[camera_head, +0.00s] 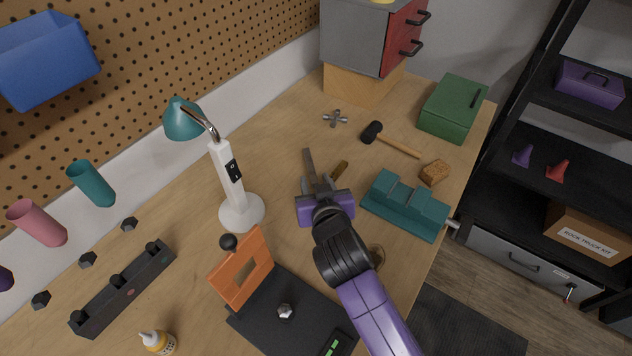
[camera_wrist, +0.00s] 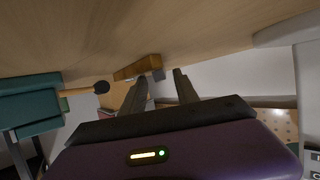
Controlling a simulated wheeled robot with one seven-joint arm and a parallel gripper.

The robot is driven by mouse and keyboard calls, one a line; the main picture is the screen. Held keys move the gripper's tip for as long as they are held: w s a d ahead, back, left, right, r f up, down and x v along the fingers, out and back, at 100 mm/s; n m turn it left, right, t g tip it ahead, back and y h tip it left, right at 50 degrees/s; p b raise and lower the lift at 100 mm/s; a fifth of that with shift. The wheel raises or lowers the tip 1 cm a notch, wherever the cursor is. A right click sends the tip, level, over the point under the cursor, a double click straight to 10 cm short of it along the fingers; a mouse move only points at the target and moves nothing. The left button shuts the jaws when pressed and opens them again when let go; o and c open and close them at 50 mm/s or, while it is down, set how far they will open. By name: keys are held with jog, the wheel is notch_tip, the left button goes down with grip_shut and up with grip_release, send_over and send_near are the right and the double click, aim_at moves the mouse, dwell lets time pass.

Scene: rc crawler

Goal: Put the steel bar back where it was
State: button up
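Nothing is visibly clamped.
A teal vise (camera_head: 405,207) and sponge-like block (camera_head: 435,172) stand right, a mallet (camera_head: 398,143) and cross-shaped tool (camera_head: 335,118) behind. A white lamp (camera_head: 232,185) stands left. An orange frame (camera_head: 242,267) on a black base (camera_head: 290,318) is in front.

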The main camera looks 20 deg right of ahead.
jog(key=shift+r, duration=0.2)
jog(key=v, duration=1.2)
jog(key=shift+r+b, duration=0.1)
jog(key=shift+b, duration=0.25)
